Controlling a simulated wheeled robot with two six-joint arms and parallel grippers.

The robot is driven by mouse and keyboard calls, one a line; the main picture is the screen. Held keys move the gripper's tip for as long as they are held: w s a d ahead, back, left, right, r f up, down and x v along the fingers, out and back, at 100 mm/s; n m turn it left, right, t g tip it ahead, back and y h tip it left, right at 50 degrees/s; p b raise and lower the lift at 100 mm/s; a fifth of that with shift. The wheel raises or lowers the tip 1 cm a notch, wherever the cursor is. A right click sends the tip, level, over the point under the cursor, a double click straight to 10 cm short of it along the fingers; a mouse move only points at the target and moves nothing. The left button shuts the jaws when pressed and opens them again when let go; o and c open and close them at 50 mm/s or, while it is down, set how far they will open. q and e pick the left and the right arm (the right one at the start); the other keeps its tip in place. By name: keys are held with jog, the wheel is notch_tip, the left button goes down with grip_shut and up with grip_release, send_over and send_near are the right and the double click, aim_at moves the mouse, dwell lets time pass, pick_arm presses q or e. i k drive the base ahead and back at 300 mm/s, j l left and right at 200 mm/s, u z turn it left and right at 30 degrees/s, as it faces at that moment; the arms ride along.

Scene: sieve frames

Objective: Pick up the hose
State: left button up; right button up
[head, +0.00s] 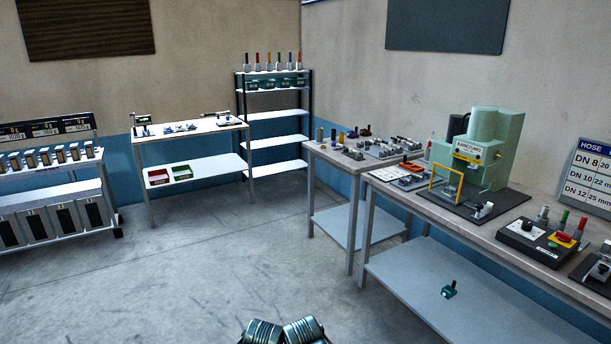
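I cannot make out a hose for certain anywhere in the head view. A wall sign headed HOSE (588,178) lists DN sizes at the right edge. A pale green press (482,150) stands on the right workbench (478,236), with a yellow frame at its front. Small fittings and tools lie on the benches, too small to identify. Neither of my grippers shows; only ribbed metal parts, seemingly mine, show at the bottom edge.
A smaller bench (345,164) with small tools adjoins the right workbench. A white table (190,129) with red and green bins below, a shelf rack (273,116) and a left rack with scales (50,167) line the walls. The middle floor (220,265) is clear.

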aim_at(350, 150)
jog(key=i+l+z, duration=0.3)
jog(key=i, duration=0.65)
jog(key=i+z, duration=0.3)
jog(key=i, duration=0.65)
jog(key=i+u, duration=0.15)
jog(key=i, duration=0.45)
jog(key=i+l+u, duration=0.15)
jog(key=i, duration=0.45)
jog(key=i+l+u, duration=0.1)
jog(key=i+l, duration=0.15)
jog(key=i, duration=0.35)
